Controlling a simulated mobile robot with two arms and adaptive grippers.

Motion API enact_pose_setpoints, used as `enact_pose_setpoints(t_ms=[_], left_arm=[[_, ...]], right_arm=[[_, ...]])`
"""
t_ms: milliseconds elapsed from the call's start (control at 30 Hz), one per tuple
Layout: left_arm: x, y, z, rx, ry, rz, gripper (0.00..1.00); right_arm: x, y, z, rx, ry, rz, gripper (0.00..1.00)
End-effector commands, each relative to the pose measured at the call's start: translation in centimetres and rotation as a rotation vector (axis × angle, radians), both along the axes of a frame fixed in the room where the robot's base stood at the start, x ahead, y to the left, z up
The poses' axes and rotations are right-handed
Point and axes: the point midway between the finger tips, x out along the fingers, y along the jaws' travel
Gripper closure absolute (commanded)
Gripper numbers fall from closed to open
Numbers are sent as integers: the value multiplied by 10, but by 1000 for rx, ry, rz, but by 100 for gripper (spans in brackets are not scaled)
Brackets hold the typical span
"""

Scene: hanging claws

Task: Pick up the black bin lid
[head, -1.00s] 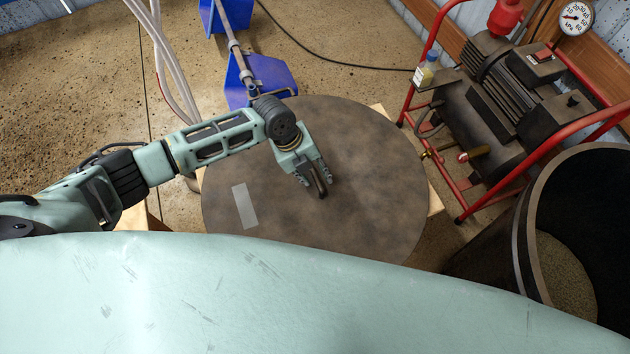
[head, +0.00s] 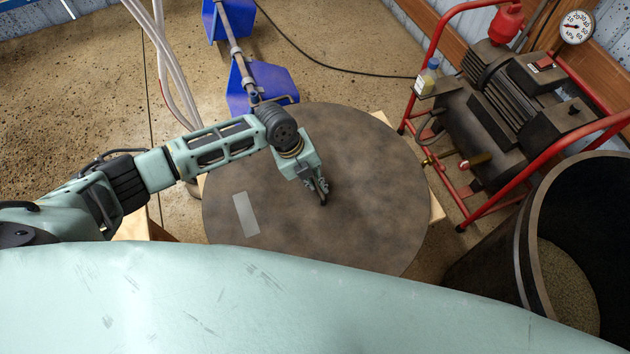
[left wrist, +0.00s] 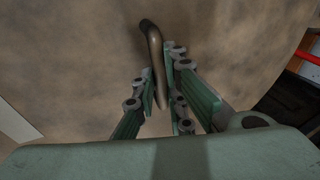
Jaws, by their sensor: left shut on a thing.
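The bin lid (head: 370,215) is a large round disc, mottled dark brown-grey, lying flat on a light wooden support in the middle of the head view. A pale rectangular label (head: 246,214) is on its left part. My left gripper (head: 322,193) is over the lid's middle, shut on its dark bar handle. In the left wrist view the handle (left wrist: 153,45) stands out from the lid's surface (left wrist: 80,60), and the left gripper's fingers (left wrist: 158,95) close around it from both sides. The handle is mostly hidden in the head view. My right gripper is not in view.
An open black bin (head: 530,240) with grainy contents stands at the right. A red-framed pump machine (head: 500,100) stands behind it, with a gauge (head: 577,27) on the wall side. Blue plates (head: 258,88) on a grey pole and pale hoses are behind the lid.

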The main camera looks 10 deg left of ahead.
Motion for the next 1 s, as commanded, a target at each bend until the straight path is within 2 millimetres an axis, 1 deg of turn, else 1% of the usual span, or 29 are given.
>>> enact_pose_setpoints(t_ms=[267, 433, 567, 1000], left_arm=[[3, -1, 24, -5, -8, -2, 100], [3, -1, 44, -5, -10, -2, 100], [-11, -15, 53, -8, -6, -6, 100], [-63, -62, 95, -7, -7, -4, 100]], right_arm=[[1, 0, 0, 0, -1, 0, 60], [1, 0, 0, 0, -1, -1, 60], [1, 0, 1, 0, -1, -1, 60], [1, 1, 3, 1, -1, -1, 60]])
